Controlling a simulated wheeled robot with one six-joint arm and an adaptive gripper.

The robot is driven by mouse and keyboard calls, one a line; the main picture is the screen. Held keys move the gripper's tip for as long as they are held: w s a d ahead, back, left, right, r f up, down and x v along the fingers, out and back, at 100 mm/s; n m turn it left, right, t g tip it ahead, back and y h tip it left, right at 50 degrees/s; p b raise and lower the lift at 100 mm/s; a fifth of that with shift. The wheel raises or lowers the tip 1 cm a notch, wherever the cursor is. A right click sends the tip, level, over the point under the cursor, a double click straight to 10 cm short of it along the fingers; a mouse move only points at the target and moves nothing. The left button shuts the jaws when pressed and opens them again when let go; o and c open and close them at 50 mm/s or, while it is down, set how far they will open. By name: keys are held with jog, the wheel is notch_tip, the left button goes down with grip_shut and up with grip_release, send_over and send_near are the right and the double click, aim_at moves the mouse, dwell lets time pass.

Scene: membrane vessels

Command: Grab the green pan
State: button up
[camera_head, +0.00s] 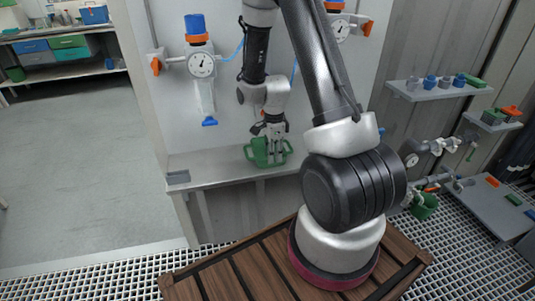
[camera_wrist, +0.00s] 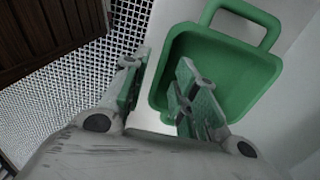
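The green pan (camera_head: 256,151) is on a light grey bench beneath a gauge panel in the head view. It is a shallow, squarish tray with a loop handle, and it fills the upper right of the wrist view (camera_wrist: 233,60). My gripper (camera_head: 274,157) points down at the pan. In the wrist view my gripper (camera_wrist: 162,62) is open, with its green-padded fingers apart. One finger is outside the pan's left wall and the other is over its inside. I cannot tell whether either finger touches the pan.
The grey bench (camera_head: 215,168) has bare room left of the pan. The panel with a blue-capped gauge (camera_head: 201,64) rises close behind. A wooden slatted platform (camera_head: 225,275) and white floor grating (camera_head: 100,280) lie in front. Shelves (camera_head: 437,91) with small parts are at right.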

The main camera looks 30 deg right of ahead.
jog(key=shift+f, duration=1.55)
grip_shut()
jog(key=shift+r, duration=0.1)
